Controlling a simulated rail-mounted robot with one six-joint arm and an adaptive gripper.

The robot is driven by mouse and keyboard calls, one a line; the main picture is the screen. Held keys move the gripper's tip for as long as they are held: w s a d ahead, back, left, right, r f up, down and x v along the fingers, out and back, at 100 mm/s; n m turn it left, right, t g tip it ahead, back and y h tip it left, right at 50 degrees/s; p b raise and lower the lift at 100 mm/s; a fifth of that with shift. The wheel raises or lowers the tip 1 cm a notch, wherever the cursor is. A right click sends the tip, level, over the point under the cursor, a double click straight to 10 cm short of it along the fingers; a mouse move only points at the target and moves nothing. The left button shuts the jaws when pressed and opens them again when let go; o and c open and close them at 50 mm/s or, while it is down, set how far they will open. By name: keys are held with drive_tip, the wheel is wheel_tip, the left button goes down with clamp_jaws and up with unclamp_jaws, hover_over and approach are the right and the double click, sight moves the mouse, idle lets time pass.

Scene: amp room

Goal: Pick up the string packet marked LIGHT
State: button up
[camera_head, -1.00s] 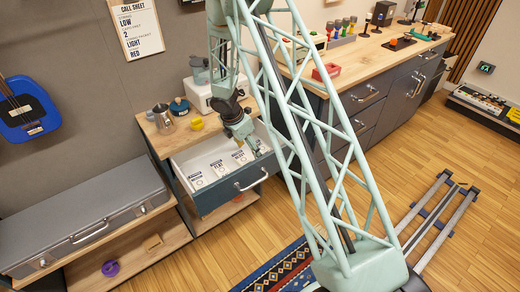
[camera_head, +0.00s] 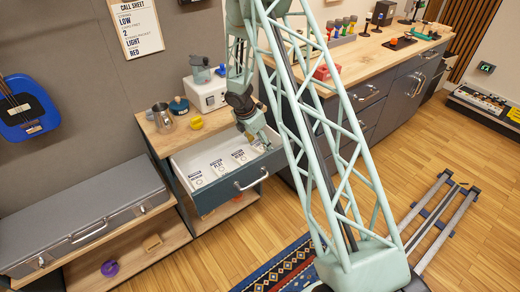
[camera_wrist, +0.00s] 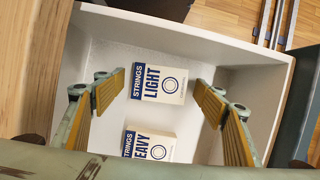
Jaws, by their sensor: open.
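The string packet marked LIGHT (camera_wrist: 159,84) lies flat in the white drawer (camera_wrist: 222,50), cream with blue lettering and a ring mark. In the wrist view it sits between my open gripper's (camera_wrist: 158,92) two yellow-padded fingers, with space on both sides. It appears clear of the pads. A packet marked HEAVY (camera_wrist: 148,144) lies just below it in that view. In the head view my gripper (camera_head: 262,142) hangs over the right end of the open drawer (camera_head: 222,196). I cannot make out the LIGHT packet there; my gripper likely covers it.
Other packets (camera_head: 217,168) lie in a row to the left in the drawer. The drawer's walls stand close around my fingers. A metal pitcher (camera_head: 163,117), a yellow object (camera_head: 195,123) and a white machine (camera_head: 210,93) stand on the wooden top behind.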

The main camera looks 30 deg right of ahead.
sight(259, 147)
idle(0.5)
drive_tip(key=c, duration=0.9)
drive_tip(key=shift+c, duration=0.2)
drive_tip(key=shift+r, duration=0.15)
wheel_tip(259, 147, up, 18)
drive_tip(key=p, duration=0.5)
